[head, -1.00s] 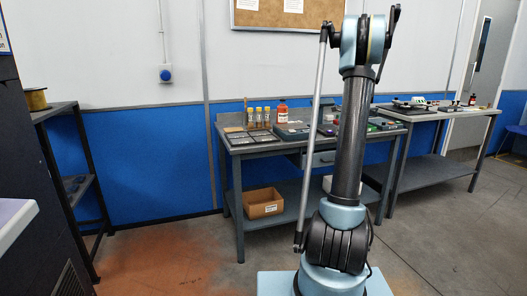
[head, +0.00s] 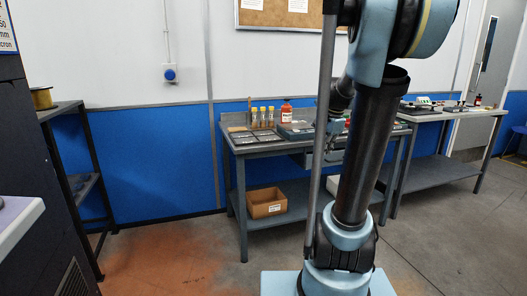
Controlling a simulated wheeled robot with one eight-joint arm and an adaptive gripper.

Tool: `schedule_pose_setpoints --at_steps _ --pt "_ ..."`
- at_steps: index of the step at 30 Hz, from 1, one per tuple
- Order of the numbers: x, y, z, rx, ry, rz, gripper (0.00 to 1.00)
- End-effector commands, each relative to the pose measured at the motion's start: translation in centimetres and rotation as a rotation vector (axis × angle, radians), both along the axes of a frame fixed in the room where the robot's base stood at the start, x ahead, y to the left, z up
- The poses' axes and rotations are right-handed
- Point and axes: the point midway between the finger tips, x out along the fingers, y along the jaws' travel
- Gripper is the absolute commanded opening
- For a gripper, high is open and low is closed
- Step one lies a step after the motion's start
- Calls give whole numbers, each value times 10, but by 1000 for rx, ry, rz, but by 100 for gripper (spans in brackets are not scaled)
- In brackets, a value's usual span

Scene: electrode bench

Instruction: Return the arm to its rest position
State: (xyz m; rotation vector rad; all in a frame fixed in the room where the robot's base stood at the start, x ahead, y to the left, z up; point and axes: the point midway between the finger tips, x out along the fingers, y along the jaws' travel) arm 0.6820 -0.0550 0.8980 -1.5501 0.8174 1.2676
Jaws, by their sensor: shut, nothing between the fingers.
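My arm stands in the middle right of the head view, its dark upper link rising from the blue base and its large elbow joint at the top edge. The forearm comes down behind the upper link. My gripper (head: 323,158) shows small and partly hidden behind the arm, in front of the bench's drawer area. It is shut and holds nothing.
The bench (head: 240,149) behind the arm bears vials (head: 262,117), a red bottle (head: 286,112) and trays. A cardboard box (head: 266,203) sits on its lower shelf. A second table (head: 432,175) stands right, a dark rack (head: 92,160) left. The floor (head: 185,255) between is clear.

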Motion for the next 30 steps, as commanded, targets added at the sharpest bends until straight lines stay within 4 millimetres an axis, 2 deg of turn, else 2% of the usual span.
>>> schedule_pose_setpoints --at_steps 3,11,18,24,30 --pt "-36 14 -8 -41 -2 141 0" --pt "-109 35 -34 -133 -3 459 0" --pt "-171 47 -68 -212 -2 755 0" --pt "-216 53 -103 -275 1 993 0" --pt "-243 55 -128 -317 4 1155 0"
